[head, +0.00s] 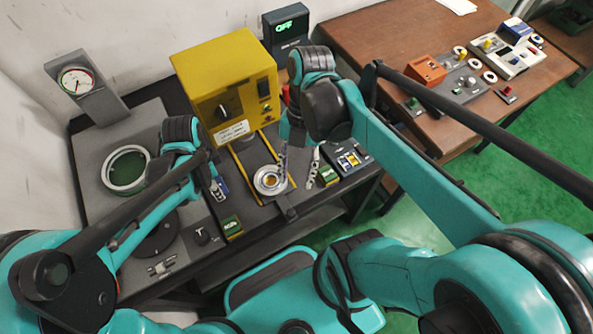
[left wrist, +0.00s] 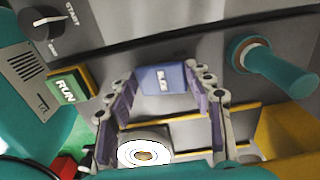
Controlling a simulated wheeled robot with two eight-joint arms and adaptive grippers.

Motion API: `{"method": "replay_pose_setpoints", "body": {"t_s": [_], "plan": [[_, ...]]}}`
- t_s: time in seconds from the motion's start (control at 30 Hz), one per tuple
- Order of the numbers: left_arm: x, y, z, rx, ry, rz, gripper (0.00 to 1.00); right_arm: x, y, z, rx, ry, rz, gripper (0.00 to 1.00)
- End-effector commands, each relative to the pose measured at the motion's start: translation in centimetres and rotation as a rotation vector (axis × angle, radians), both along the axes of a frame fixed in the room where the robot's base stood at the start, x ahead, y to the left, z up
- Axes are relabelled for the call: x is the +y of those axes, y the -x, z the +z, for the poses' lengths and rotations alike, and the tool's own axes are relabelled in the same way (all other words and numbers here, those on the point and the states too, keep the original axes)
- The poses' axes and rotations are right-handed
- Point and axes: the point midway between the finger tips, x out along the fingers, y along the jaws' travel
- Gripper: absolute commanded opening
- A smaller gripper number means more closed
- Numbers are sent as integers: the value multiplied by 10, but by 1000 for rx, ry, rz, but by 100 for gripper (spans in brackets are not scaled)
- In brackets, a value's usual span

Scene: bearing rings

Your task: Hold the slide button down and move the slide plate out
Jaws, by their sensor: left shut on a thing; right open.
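The blue slide button (left wrist: 163,79) sits on the grey console left of the rails. My left gripper (head: 217,190) is over it in the head view. In the left wrist view my left gripper's fingertips (left wrist: 163,92) are on both sides of the button. The slide plate (head: 262,191) lies between yellow rails in front of the yellow press (head: 226,82), with a pale bearing ring (head: 270,179) on it. The ring also shows in the left wrist view (left wrist: 145,153). My right gripper (head: 298,170) is open, its fingers beside and right of the ring. Its exact height is unclear.
A green RUN button (head: 232,227) and a START knob (left wrist: 45,22) are on the console's near part. A dark knob (head: 287,212) is at the rails' near end. A small panel (head: 349,160) stands right of the plate. A brown table (head: 365,45) is at the right.

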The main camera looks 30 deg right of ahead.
Motion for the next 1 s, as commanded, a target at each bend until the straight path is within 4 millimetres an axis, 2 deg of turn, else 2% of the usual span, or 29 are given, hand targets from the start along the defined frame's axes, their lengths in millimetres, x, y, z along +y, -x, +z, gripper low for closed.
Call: {"method": "replay_pose_setpoints", "body": {"t_s": [0.1,0.13,0.2,0.23,0.53,0.63,0.77,1.0], "plan": [[0,0,0,-1,0,0,24,0,0,0,0,0,0,40],[0,0,0,-1,0,0,54,0,0,0,0,0,0,40],[0,0,0,-1,0,0,72,0,0,0,0,0,0,40],[0,0,0,-1,0,0,76,0,0,0,0,0,0,40],[0,0,1,0,0,0,76,0,0,0,0,0,0,40],[0,0,7,0,0,0,76,0,0,0,0,0,0,40],[0,0,27,0,0,0,76,0,0,0,0,0,0,40],[0,0,78,0,0,0,76,0,0,-1,0,0,0,40]]}}
